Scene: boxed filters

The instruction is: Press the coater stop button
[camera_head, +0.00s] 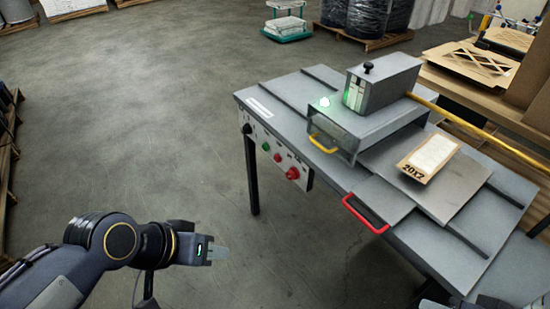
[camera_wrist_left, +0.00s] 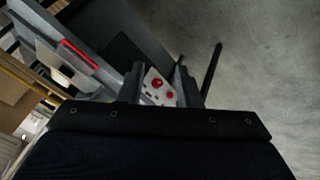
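The coater (camera_head: 330,150) is a grey table-like machine with a light control panel (camera_head: 272,150) on its left-facing side. The panel carries a large red button (camera_head: 292,173), a smaller red one (camera_head: 277,157) and a green one (camera_head: 266,146). I cannot read which is marked stop. My left gripper (camera_head: 217,253) is in front of the panel, lower and to its left in the head view, apart from it. My right gripper is not in view.
A boxed filter (camera_head: 432,155) lies on top. Table legs (camera_head: 253,185) stand below. The floor (camera_head: 150,130) left of the coater is clear.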

